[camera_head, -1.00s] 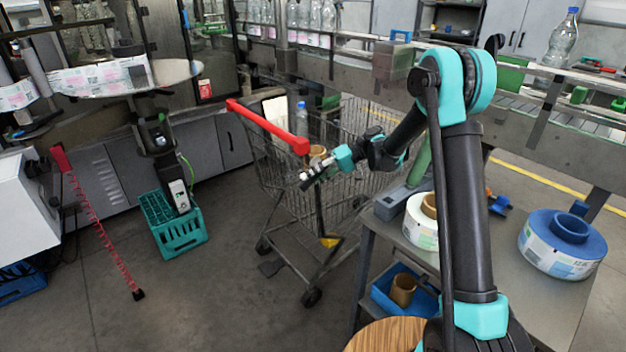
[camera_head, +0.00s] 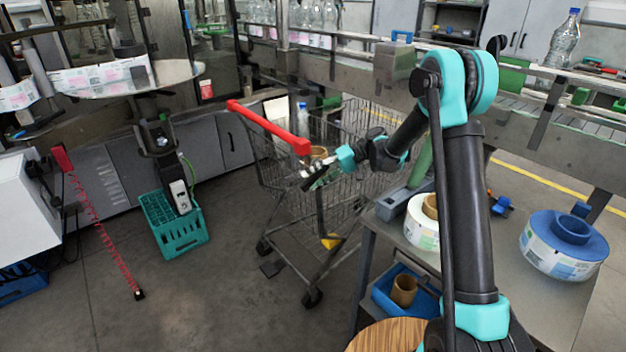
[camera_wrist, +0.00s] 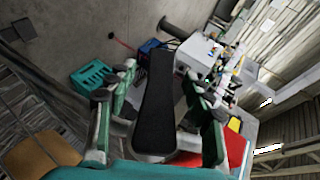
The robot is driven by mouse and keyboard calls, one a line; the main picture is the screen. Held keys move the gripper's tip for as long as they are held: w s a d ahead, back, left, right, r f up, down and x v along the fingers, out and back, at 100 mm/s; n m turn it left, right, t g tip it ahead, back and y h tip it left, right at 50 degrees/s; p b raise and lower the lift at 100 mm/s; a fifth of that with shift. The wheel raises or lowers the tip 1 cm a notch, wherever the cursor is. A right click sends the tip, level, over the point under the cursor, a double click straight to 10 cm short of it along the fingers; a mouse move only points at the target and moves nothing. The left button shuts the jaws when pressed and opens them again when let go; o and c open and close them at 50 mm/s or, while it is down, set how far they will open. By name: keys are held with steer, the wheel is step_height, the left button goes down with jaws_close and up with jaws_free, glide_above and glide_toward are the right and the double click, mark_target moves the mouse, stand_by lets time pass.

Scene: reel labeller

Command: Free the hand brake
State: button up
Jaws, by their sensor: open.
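My gripper (camera_head: 311,179) is by the shopping cart, just right of the end of its red handle (camera_head: 268,127). In the wrist view my gripper (camera_wrist: 160,105) is open, its two fingers spread left and right. A long black lever-like bar (camera_wrist: 155,95) lies between the fingers. It may be the hand brake, but I cannot tell for sure or see what it is fixed to. I cannot tell whether the fingers touch it. A red surface (camera_wrist: 238,150) shows close by the right finger.
The wire cart (camera_head: 345,195) stands close around my gripper. A grey table (camera_head: 470,260) with a white reel (camera_head: 421,232) and a blue reel (camera_head: 563,250) is at the right. A teal crate (camera_head: 178,243) is on the floor at left. The floor between crate and cart is mostly clear.

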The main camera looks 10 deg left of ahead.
mark_target(318, 176)
steer(key=v, duration=0.7)
steer(key=shift+d, duration=0.15)
